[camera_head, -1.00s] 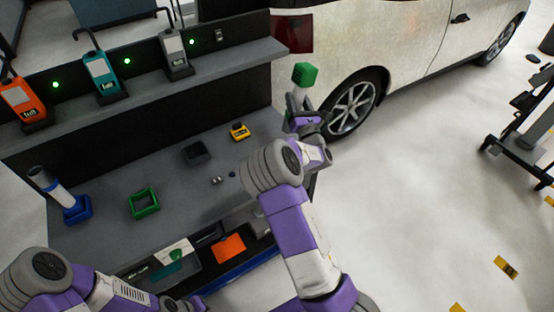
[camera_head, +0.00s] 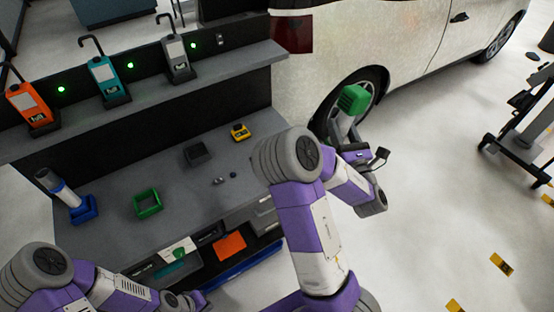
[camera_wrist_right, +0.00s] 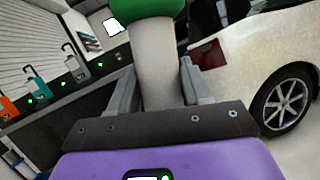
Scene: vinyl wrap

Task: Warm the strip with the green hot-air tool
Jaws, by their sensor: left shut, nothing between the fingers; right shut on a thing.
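The green hot-air tool (camera_head: 352,100) has a green head and a pale grey body. My right gripper (camera_head: 344,138) is shut around its body and holds it up in front of the car's rear wheel. In the right wrist view the pale body (camera_wrist_right: 157,65) stands between the two fingers, with the green head at the top edge. My left gripper (camera_head: 192,302) is low at the bottom edge, shut and empty, mostly hidden by its own arm. I cannot make out the strip in either view.
The white car (camera_head: 390,40) stands behind the tool. The grey workbench (camera_head: 110,240) carries an empty green holder (camera_head: 148,204), a blue tool (camera_head: 62,190) in its holder, a dark box (camera_head: 197,154) and a yellow item (camera_head: 240,132). A dark stand (camera_head: 520,145) is at right.

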